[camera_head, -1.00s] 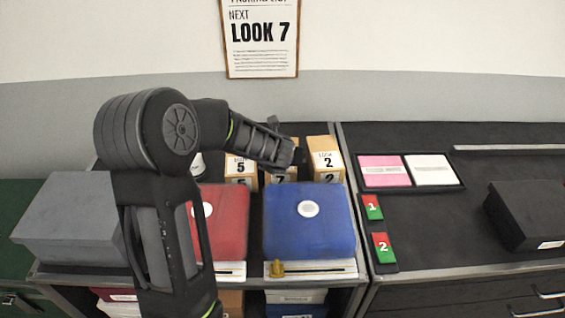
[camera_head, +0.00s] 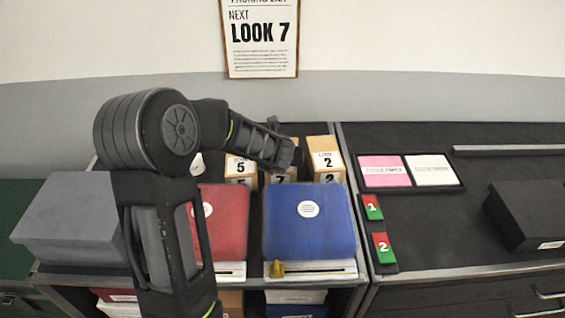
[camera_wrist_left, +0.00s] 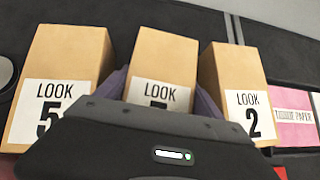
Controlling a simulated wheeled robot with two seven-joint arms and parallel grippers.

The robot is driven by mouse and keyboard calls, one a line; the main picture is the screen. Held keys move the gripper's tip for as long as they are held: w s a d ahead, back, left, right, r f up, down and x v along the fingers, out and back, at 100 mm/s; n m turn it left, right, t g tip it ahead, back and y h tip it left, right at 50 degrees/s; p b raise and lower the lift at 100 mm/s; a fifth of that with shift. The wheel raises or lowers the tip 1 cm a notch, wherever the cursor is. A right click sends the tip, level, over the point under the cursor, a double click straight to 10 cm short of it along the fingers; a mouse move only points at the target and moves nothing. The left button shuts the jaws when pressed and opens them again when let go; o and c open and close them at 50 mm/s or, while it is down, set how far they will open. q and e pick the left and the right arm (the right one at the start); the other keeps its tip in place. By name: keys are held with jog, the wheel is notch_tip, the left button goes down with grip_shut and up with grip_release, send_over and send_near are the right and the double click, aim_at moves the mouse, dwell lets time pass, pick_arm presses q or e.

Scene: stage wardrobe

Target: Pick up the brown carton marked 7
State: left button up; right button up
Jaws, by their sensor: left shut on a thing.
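The brown carton marked 7 (camera_wrist_left: 163,66) stands between two like cartons in the left wrist view, its number mostly hidden behind my gripper body. In the head view only part of its label (camera_head: 281,179) shows below my arm. My left gripper (camera_wrist_left: 160,84) has a finger on each side of this carton and is shut on it. The carton marked 5 (camera_head: 240,168) is on its left, and the carton marked 2 (camera_head: 326,158) is on its right. My right gripper is not in view.
A red box (camera_head: 222,225) and a blue box (camera_head: 308,225) stand in front of the cartons. A grey box (camera_head: 70,215) is at the left. A tray with pink and white cards (camera_head: 410,186) and a black box (camera_head: 530,210) lie on the right counter.

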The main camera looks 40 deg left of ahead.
pick_arm(q)
jog(key=shift+c, duration=1.2)
notch_tip(320, 180, up, 10)
jog(key=p, duration=0.4)
jog(key=shift+f+p, duration=0.15)
jog(key=shift+p, duration=0.25)
jog(key=shift+r, duration=0.2)
